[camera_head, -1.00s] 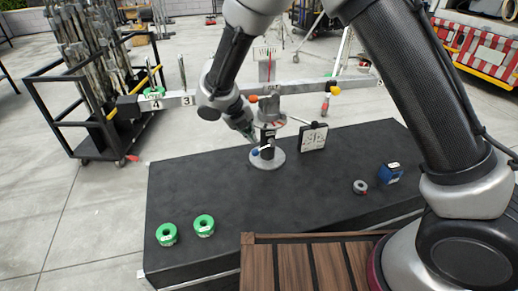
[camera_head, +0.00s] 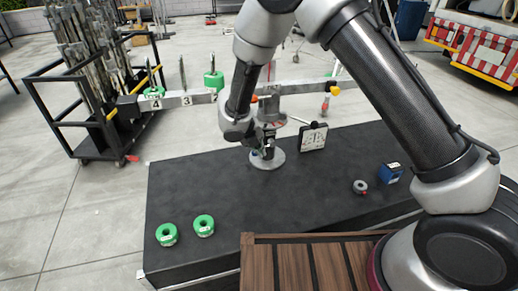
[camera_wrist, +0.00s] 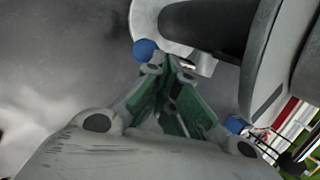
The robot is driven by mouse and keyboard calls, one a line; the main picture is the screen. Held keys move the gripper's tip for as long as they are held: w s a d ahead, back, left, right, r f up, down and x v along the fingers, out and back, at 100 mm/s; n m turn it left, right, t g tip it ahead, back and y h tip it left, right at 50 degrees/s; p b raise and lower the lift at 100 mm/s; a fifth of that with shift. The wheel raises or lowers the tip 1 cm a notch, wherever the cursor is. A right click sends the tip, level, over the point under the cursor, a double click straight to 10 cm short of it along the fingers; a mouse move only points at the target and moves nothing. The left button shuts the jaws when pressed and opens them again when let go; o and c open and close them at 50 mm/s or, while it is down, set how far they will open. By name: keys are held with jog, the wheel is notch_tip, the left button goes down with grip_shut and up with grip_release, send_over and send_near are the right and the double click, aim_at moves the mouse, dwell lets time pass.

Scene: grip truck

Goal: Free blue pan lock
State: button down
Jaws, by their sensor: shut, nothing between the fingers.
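A blue ball knob (camera_wrist: 146,49), which looks like the blue pan lock, is at the edge of the pale base in the wrist view, just left of my fingertips. A second blue knob (camera_wrist: 235,125) shows right of the fingers; I cannot tell which part it belongs to. My gripper (camera_wrist: 172,65) has green-padded fingers drawn together at the tips, with nothing between them. In the head view my wrist largely hides the gripper and the knob beside the post.
The numbered beam (camera_head: 185,99) crosses above, with a green weight (camera_head: 213,80) on it. A numbered plate (camera_head: 313,137) stands right of the post.

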jog(key=shift+f, duration=0.1)
jog(key=f+t+h, duration=0.1)
jog(key=h, duration=0.1)
jog(key=f+t+h, duration=0.1)
jog(key=h, duration=0.2)
jog(key=f+n+h, duration=0.1)
jog(key=f+h, duration=0.1)
jog(key=shift+d+t, duration=0.3)
jog(key=shift+t, duration=0.1)
jog(key=h, duration=0.2)
jog(key=d+f+t+h, duration=0.1)
jog(key=shift+w, duration=0.25)
jog(key=shift+d+f, duration=0.3)
jog(key=shift+d, duration=0.05)
jog(key=shift+w+d, duration=0.1)
jog(key=shift+d, duration=0.05)
